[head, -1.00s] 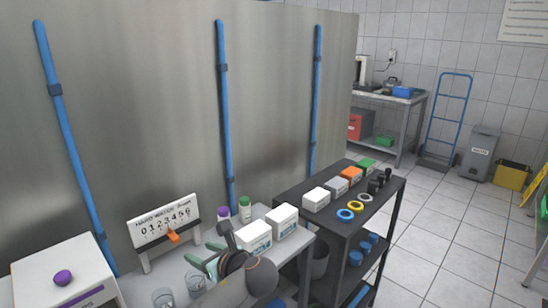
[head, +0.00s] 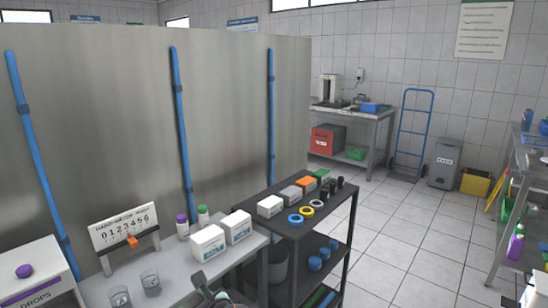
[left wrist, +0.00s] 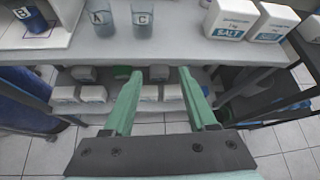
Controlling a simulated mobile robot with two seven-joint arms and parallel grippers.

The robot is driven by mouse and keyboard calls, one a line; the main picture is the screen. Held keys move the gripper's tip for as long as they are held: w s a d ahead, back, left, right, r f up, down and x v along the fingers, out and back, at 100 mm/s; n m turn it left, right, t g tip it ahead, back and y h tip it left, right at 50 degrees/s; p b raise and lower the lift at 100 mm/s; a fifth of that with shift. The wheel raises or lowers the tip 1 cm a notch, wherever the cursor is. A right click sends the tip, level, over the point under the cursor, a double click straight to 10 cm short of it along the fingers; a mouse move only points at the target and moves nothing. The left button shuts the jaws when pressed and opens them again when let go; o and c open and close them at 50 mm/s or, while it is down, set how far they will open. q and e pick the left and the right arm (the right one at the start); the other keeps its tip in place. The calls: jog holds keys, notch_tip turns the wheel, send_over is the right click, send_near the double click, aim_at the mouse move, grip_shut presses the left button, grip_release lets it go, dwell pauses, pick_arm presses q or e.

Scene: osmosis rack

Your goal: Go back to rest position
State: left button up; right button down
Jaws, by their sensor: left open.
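My left gripper (left wrist: 160,100) shows in the left wrist view with its two green fingers spread and nothing between them. It points toward the front edge of the white bench (left wrist: 180,49), with the lower shelf behind and below the fingers. In the head view only part of my left arm shows at the bottom edge, near the bench's right end. My right gripper is in neither view.
On the bench (head: 172,285) stand a number-scale board (head: 125,226), two beakers (head: 150,283), two salt boxes (head: 208,243) and small bottles (head: 183,226). A dark cart (head: 335,215) with boxes and rings adjoins on the right. Tiled floor (head: 420,240) beyond it is clear.

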pick_arm(q)
jog(key=s+d+f+n+g+h, duration=0.1)
jog(key=s+d+f+n+h, duration=0.3)
jog(key=s+f, duration=0.45)
jog(key=s+d+f+n+h, duration=0.2)
jog(key=s+f+n+h, duration=0.3)
jog(key=f, duration=0.6)
jog(key=s+a+n, duration=0.2)
jog(key=s+n, duration=0.5)
jog(key=s+a+f+n+t+h, duration=0.1)
jog(key=s+a+n, duration=0.2)
jog(key=s+n, duration=0.4)
jog(key=shift+s+f+t, duration=0.25)
jog(key=shift+s+t, duration=0.05)
jog(key=shift+s, duration=0.05)
jog(key=shift+d, duration=0.1)
